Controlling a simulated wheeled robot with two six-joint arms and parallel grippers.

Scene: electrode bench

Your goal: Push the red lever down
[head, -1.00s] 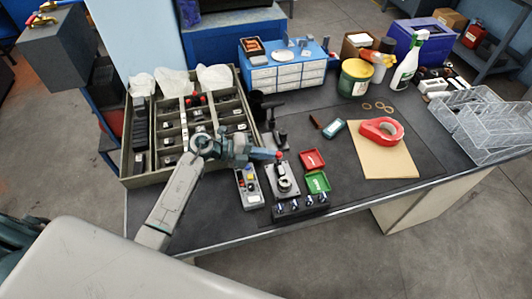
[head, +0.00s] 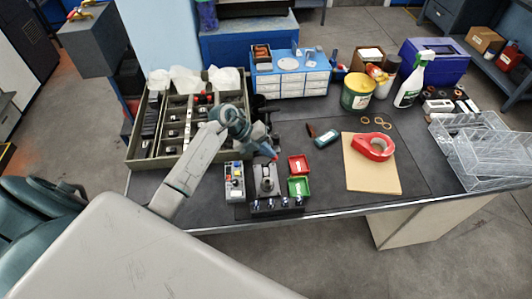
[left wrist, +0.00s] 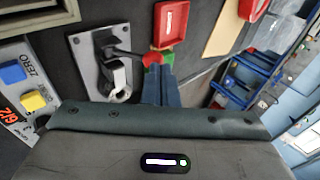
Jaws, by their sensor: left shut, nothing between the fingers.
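The red lever has a grey mounting plate (head: 267,180) near the bench's front edge. In the left wrist view its plate (left wrist: 92,62) carries a dark arm that ends in a red knob (left wrist: 152,58). My left gripper (head: 273,156) is shut and empty, its fingers pointing down and right at the knob. In the left wrist view the shut fingers (left wrist: 160,72) are right at the knob and partly cover it. I cannot tell whether they touch it. My right gripper is not in view.
A control box with coloured buttons (head: 234,182) stands left of the lever. Red (head: 298,165) and green (head: 299,187) trays lie to its right. A sorting tray (head: 131,149) is behind left. A tape dispenser (head: 373,147) lies on a tan board (head: 371,178).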

